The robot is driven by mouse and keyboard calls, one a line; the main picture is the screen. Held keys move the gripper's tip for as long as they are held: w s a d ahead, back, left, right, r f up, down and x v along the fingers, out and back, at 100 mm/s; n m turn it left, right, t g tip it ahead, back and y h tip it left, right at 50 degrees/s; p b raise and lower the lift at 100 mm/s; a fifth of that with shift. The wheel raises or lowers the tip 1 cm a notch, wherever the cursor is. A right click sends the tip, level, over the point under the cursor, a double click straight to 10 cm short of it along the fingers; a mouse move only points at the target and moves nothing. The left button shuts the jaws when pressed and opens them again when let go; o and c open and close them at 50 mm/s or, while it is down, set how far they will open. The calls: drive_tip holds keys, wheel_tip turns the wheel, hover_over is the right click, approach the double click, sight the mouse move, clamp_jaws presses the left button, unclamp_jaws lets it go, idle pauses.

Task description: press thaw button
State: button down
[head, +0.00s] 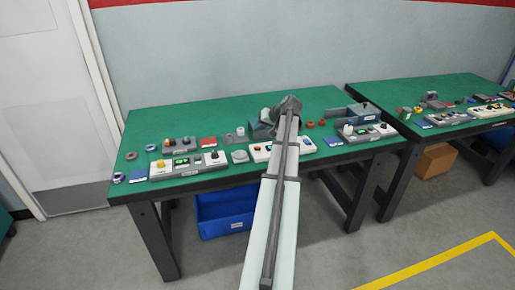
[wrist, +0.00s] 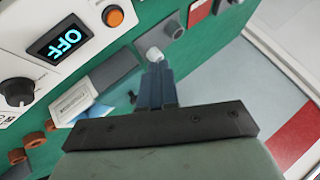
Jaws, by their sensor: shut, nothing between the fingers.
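No thaw button label can be read in either view. In the wrist view, a white control box (wrist: 85,12) carries an OFF display (wrist: 60,40), an orange round button (wrist: 113,16) and a black knob (wrist: 17,92). My gripper (wrist: 156,66) is shut and empty. Its fingertips appear beside a small whitish round cap (wrist: 152,54) by a dark grey block (wrist: 172,28); I cannot tell whether they touch. In the head view, my gripper (head: 288,104) is above the table, and my arm partly hides a white control box (head: 261,150).
The green table (head: 228,188) holds several control boxes, including one with a yellow button (head: 188,166) at the left and one at the right (head: 368,133). Orange-brown rings (head: 316,123) lie behind. A blue bin (head: 226,212) stands underneath. A second table (head: 440,95) is at right.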

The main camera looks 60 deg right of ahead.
sight(259, 147)
drive_tip(key=shift+f, duration=3.3)
drive_tip(key=shift+f, duration=0.2)
drive_tip(key=shift+f, duration=0.25)
drive_tip(key=shift+f, duration=0.35)
idle(0.4)
drive_tip(key=shift+r, duration=0.8)
drive_tip(key=shift+r, duration=2.5)
